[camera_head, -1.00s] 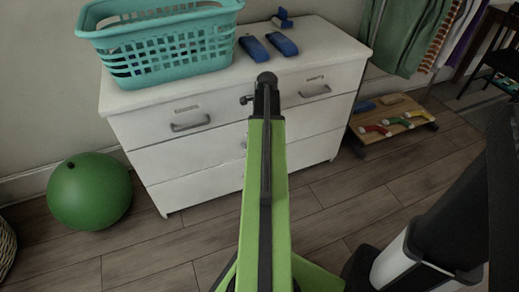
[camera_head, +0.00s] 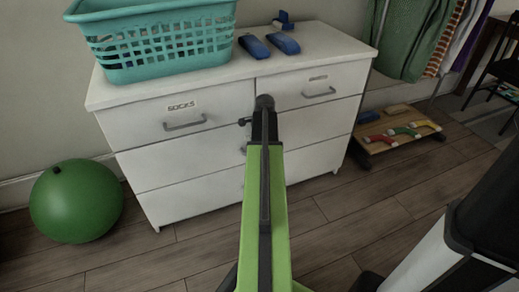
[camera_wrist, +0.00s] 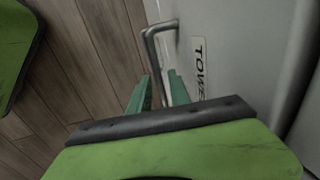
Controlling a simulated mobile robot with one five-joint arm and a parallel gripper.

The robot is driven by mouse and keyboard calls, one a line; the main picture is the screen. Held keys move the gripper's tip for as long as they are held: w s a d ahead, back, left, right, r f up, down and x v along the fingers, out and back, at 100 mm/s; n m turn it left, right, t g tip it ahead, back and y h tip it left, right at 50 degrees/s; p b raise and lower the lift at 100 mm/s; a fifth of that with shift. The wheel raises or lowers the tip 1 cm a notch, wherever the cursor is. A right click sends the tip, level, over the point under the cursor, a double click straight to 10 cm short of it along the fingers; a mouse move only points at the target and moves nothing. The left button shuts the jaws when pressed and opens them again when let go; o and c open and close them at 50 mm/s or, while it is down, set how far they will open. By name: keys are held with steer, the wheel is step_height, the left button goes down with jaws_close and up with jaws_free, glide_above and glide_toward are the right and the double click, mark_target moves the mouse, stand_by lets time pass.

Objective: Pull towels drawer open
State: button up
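A white dresser (camera_head: 205,165) has two top drawers and wide drawers below. In the wrist view, a drawer front (camera_wrist: 235,60) bears a label (camera_wrist: 199,70) reading "TOWE", the rest cut off. Its grey bar handle (camera_wrist: 154,45) stands out from the front. My gripper (camera_wrist: 158,88) has its two green fingers apart, with the handle bar appearing to run between them. I cannot tell whether they touch it. In the head view, my arm covers the dresser's middle and hides the fingertips. The drawers look shut.
The top left drawer is labelled SOCKS (camera_head: 182,106). A teal basket (camera_head: 160,45) and blue objects (camera_head: 284,43) are on the dresser top. A green ball (camera_head: 76,201) lies left. A low wooden stand (camera_head: 390,143) with coloured pieces is right. Floor in front looks clear.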

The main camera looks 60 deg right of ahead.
jaws_close()
stand_by(1.1)
